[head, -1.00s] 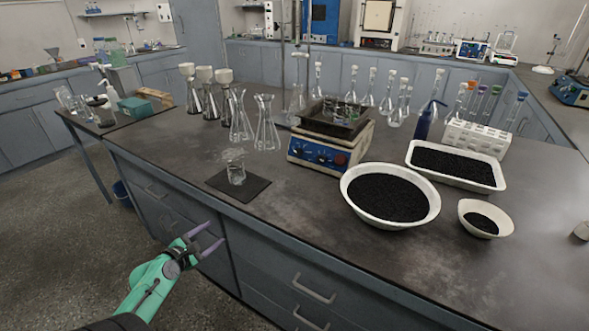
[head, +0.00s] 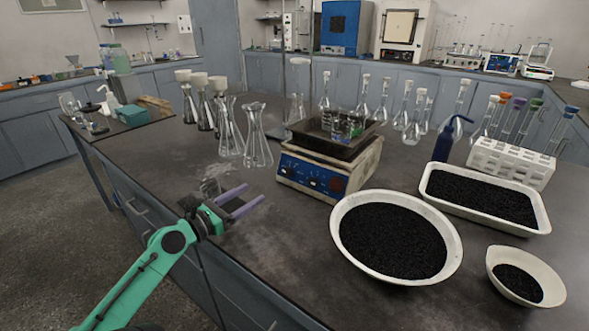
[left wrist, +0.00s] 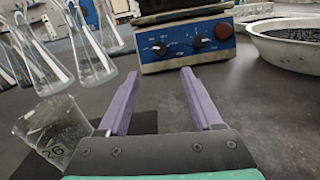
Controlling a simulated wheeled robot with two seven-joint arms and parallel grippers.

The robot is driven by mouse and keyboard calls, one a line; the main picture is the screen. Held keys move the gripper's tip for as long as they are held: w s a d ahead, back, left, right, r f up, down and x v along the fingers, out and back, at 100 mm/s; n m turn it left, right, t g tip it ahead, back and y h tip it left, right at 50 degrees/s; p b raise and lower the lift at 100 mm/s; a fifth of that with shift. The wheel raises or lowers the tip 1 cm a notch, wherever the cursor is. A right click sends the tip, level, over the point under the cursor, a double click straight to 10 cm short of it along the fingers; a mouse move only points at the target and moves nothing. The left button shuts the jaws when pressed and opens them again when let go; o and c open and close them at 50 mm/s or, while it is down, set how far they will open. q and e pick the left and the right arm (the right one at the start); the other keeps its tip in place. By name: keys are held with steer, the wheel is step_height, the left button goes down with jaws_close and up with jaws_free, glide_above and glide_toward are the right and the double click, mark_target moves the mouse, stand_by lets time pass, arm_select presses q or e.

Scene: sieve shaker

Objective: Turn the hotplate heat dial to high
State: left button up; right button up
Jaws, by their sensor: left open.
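The hotplate (head: 326,172) stands on the bench, cream with a blue front panel (left wrist: 183,44). In the left wrist view the panel carries a black dial at the left (left wrist: 159,48), another black dial near the middle (left wrist: 197,41), and a red knob (left wrist: 223,31) at the right. I cannot read which dial is heat. A dark tray with small glassware sits on top of the hotplate. My left gripper (head: 254,193), with purple fingers, is open and empty, short of the panel and pointing toward it; its fingers (left wrist: 160,74) touch nothing. My right gripper is out of view.
Flasks (head: 256,140) stand left of the hotplate. A bowl of black grains (head: 452,243) is close on the right. Bare bench lies before the panel.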

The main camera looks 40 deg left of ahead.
arm_select(q)
steer(key=p, duration=0.3)
glide_toward(286, 172)
steer(key=shift+r, duration=0.55)
steer(key=w, duration=0.3)
steer(key=w+p, duration=0.1)
steer(key=w, duration=0.2)
steer(key=w+f, duration=0.1)
steer(key=w, duration=0.1)
steer(key=shift+w+d+f, duration=0.1)
steer(key=shift+w+d, duration=0.1)
steer(key=shift+w, duration=0.2)
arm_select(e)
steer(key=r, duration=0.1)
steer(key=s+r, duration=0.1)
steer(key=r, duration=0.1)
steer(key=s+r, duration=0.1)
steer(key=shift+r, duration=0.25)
